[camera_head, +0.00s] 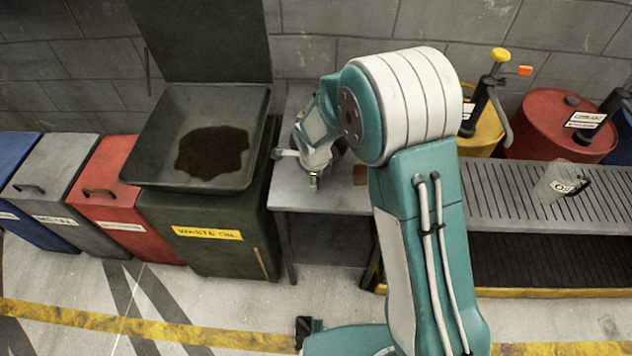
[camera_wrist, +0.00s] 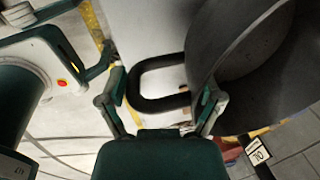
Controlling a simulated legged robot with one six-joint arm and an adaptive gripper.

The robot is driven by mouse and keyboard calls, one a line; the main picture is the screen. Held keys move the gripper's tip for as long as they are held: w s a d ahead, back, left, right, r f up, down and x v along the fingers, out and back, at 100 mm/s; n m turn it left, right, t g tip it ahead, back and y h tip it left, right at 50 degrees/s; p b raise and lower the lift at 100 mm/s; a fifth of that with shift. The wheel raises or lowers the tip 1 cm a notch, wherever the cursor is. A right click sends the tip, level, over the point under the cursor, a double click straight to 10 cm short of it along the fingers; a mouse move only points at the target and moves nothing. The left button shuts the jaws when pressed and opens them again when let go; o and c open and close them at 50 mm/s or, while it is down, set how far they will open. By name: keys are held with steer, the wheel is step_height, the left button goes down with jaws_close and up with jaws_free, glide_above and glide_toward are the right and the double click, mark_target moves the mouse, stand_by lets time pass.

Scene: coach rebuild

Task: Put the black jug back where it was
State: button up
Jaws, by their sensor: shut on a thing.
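The black jug (camera_wrist: 240,80) fills the upper right of the wrist view, with its wide dark mouth and looped black handle (camera_wrist: 150,68) showing. My gripper (camera_wrist: 162,100) has a finger at each side of the handle and is shut on it. In the head view my gripper (camera_head: 313,178) is over the small grey table (camera_head: 335,205), and my arm hides most of the jug. I cannot tell whether the jug touches the table.
A waste oil bin (camera_head: 205,235) with a dark-stained tray (camera_head: 195,95) stands left of the table. Red, grey and blue bins are further left. A clear jug (camera_head: 560,182) stands on the slatted grate (camera_head: 510,205) at right, before the yellow and red drums (camera_head: 555,125).

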steer(key=f, duration=0.1)
steer(key=a+f, duration=0.1)
steer(key=f, duration=0.1)
steer(key=shift+w+a+f, duration=0.2)
steer(key=shift+w+f, duration=0.2)
steer(key=shift+d+f, duration=0.2)
steer(key=shift+f, duration=0.05)
steer(key=shift+d+r, duration=0.1)
steer(key=shift+d, duration=0.3)
steer(key=o, duration=1)
steer(key=shift+a, duration=0.1)
steer(key=shift+o, duration=0.4)
steer(key=shift+a+f, duration=0.2)
steer(key=shift+a, duration=0.2)
steer(key=shift+d, duration=0.15)
